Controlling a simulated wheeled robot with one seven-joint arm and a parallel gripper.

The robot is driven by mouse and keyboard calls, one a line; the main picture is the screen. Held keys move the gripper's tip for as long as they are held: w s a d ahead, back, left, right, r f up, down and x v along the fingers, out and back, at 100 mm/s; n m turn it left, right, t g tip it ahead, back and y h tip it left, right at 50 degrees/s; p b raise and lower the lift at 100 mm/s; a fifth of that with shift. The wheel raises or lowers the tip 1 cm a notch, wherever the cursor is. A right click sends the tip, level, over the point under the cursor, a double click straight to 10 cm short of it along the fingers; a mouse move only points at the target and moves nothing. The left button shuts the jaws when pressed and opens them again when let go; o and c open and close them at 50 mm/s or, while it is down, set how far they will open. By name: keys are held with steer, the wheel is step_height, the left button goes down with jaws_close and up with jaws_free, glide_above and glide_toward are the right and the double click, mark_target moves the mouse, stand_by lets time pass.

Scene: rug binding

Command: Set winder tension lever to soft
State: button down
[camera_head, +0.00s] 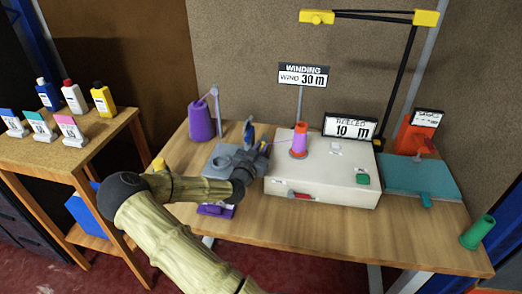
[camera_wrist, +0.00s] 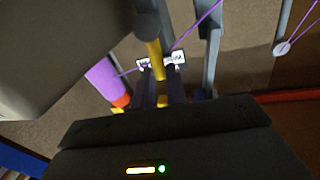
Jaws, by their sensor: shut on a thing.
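The winder is a white box (camera_head: 322,178) on the table, with an orange and purple cone (camera_head: 299,141) on top. My gripper (camera_head: 257,155) is at its left end, beside a grey unit (camera_head: 222,160) with a blue disc (camera_head: 248,132). In the wrist view my gripper (camera_wrist: 160,90) is shut around a slim yellow lever (camera_wrist: 154,58), apparently the tension lever. A dark rounded part (camera_wrist: 146,25) overlaps its upper end. Two small white labels (camera_wrist: 175,57) show beside the fingers; their words and the lever's setting are unreadable.
Purple thread (camera_wrist: 197,24) runs close by the fingers. A purple cone (camera_head: 201,121) stands behind the grey unit. A WINDING sign (camera_head: 303,75) and a 10 m display (camera_head: 350,128) rise behind the box. A teal plate (camera_head: 420,177) and green cone (camera_head: 477,232) are at right.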

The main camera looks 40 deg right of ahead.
steer(key=shift+w+a+f+n+t+b, duration=0.2)
steer(key=shift+w+a+n+t+b, duration=0.35)
steer(key=shift+n, duration=0.9)
steer(key=shift+w+a+f+n+t+b, duration=0.15)
steer(key=shift+w+n+b, duration=0.4)
steer(key=shift+n, duration=0.95)
steer(key=shift+w+a+f+n+t+b, duration=0.3)
steer(key=shift+n+b, duration=0.5)
steer(key=shift+n, duration=0.65)
steer(key=shift+a+r+h, duration=0.1)
steer(key=shift+a+h, duration=0.05)
steer(key=shift+h, duration=0.15)
steer(key=c, duration=1.4)
jaws_free()
